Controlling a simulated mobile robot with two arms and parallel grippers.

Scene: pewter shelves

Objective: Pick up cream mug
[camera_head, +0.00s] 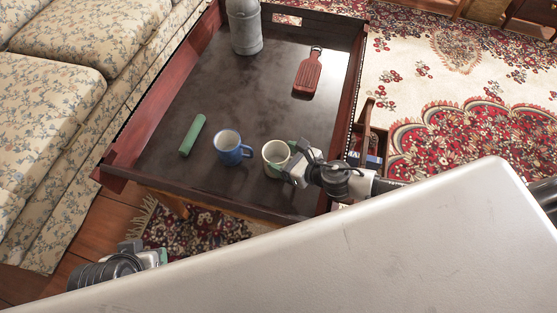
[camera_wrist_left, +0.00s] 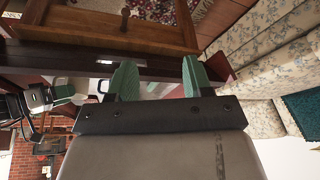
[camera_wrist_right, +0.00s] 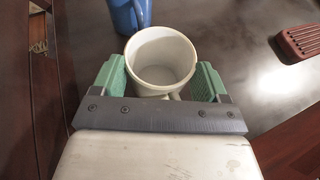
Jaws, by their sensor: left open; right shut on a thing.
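The cream mug (camera_head: 276,153) stands upright on the dark tray table (camera_head: 262,94), near its front right. In the right wrist view the mug (camera_wrist_right: 160,62) sits between the two green fingers, its open mouth facing the camera. My right gripper (camera_head: 287,160) is shut on the cream mug; in the right wrist view both pads flank it (camera_wrist_right: 162,85). My left gripper (camera_wrist_left: 155,80) is open and empty, low outside the table's front edge. In the head view it is mostly hidden behind my pale body panel.
A blue mug (camera_head: 231,148) stands just left of the cream mug. A green cylinder (camera_head: 192,135) lies further left. A red slotted brush-like item (camera_head: 307,74) and a grey metal canister (camera_head: 244,27) are towards the back. The table has raised rims; its middle is clear.

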